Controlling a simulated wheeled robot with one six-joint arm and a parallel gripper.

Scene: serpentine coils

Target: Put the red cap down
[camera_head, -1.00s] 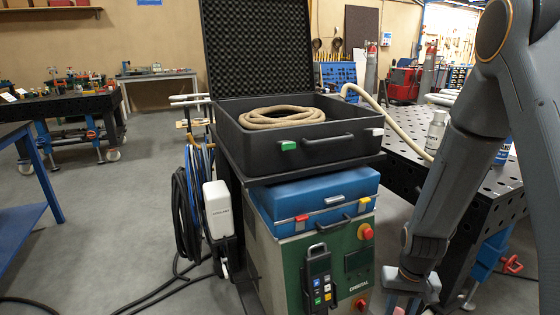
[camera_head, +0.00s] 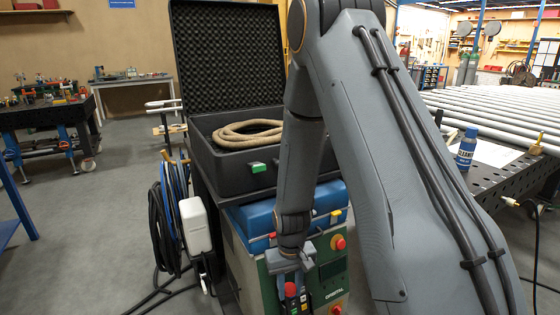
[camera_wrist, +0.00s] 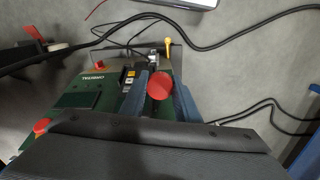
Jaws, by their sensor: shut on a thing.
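The red cap (camera_wrist: 160,85) shows in the wrist view as a round red piece between the two blue-grey fingers of my gripper (camera_wrist: 161,93). My gripper is shut on it. In the head view my gripper (camera_head: 290,285) points down at the front of the green machine, with the red cap (camera_head: 290,289) small between its fingers. The cap appears in front of the machine's panel, near the hand-held pendant. I cannot tell whether the cap touches anything below.
The green machine (camera_head: 333,272) carries a blue case (camera_head: 255,222) and an open black case (camera_head: 235,168) with a coiled hose (camera_head: 248,133). Black cables (camera_head: 163,225) hang at its left. A perforated table (camera_head: 500,185) stands right, bearing a blue bottle (camera_head: 467,149). Grey floor is open at left.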

